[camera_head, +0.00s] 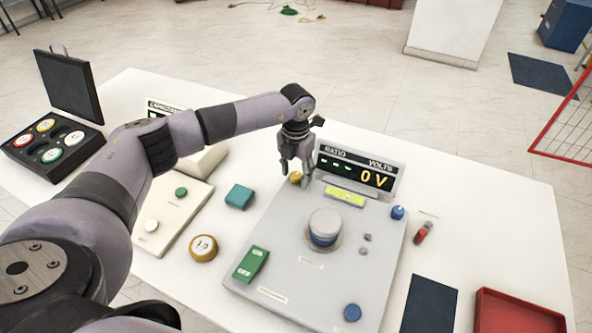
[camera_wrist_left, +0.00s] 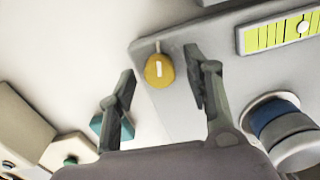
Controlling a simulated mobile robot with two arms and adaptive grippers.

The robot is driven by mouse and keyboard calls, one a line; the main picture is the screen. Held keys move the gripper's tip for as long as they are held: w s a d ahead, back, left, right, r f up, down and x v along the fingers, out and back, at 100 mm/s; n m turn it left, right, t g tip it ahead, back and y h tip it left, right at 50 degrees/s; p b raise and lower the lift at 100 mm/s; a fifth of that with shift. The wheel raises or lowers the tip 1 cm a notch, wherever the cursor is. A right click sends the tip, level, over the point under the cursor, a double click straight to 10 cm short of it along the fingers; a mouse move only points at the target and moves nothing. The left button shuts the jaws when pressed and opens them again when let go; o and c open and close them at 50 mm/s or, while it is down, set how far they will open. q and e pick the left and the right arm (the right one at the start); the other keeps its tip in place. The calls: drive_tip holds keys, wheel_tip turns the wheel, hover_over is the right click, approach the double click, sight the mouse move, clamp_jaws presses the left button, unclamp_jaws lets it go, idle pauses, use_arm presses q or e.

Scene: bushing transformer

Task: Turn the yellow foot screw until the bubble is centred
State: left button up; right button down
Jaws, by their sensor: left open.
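The yellow foot screw (camera_head: 295,178) is at the far left corner of the grey instrument (camera_head: 279,233). In the left wrist view the yellow screw (camera_wrist_left: 159,71) shows a white line on its top and lies between and beyond the open fingertips. My left gripper (camera_head: 296,180) is open and empty, pointing down just above the screw; it also shows in the left wrist view (camera_wrist_left: 160,78). The bubble vial (camera_head: 345,195) is yellow-green. In the left wrist view the vial (camera_wrist_left: 270,35) has its round bubble right of its middle. My right gripper is not in view.
A display (camera_head: 358,170) reading 0 V stands just behind the vial. A large knob (camera_head: 324,226) and a green switch (camera_head: 251,263) are on the instrument. A teal block (camera_head: 239,196) and a yellow-rimmed weight marked 1.0 (camera_head: 203,248) are to the left. A red tray (camera_head: 520,312) is at the right.

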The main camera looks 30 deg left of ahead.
use_arm(q)
clamp_jaws()
idle(0.5)
drive_tip(key=shift+n, duration=0.4)
drive_tip(key=n+b, duration=0.1)
drive_tip(key=n, duration=0.2)
drive_tip(key=shift+n, duration=0.4)
drive_tip(key=n+b, duration=0.1)
drive_tip(key=n, duration=0.4)
drive_tip(key=shift+r, duration=0.1)
unclamp_jaws()
drive_tip(key=shift+d, duration=0.1)
